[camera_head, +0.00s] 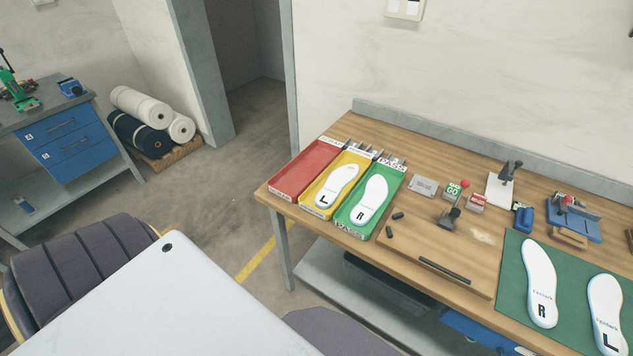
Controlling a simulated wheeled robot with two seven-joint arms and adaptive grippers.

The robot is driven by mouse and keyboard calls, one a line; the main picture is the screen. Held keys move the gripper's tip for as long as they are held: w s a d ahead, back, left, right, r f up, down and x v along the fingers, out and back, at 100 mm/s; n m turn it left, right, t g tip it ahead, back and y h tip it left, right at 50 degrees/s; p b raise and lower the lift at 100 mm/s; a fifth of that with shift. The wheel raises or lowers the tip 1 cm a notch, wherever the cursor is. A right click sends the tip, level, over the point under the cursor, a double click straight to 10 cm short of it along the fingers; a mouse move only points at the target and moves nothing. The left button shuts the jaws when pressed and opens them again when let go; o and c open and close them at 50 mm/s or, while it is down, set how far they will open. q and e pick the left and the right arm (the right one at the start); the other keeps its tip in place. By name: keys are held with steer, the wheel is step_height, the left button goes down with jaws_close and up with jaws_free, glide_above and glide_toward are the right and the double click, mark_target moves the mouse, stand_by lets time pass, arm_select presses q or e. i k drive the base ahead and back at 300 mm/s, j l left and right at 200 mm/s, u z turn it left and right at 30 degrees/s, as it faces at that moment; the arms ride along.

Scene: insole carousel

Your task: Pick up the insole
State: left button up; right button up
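A white insole marked R (540,284) lies on the green mat (516,262) at the right of the wooden bench. A second white insole marked L (605,311) lies beside it, cut off by the frame's lower right. Another insole marked L (338,185) lies in the yellow tray (319,203). Another marked R (369,202) lies in the green PASS tray (350,227). Neither of my grippers is in view, so I cannot see how they stand.
An empty red tray (308,168) stands left of the yellow one. A red-knobbed lever tool (452,208), a black bar (444,271), small blocks and a blue fixture (573,222) stand on the bench (412,243). Rolls (142,107) lie by the wall.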

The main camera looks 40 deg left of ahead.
mark_target(348, 171)
steer(key=u, duration=1)
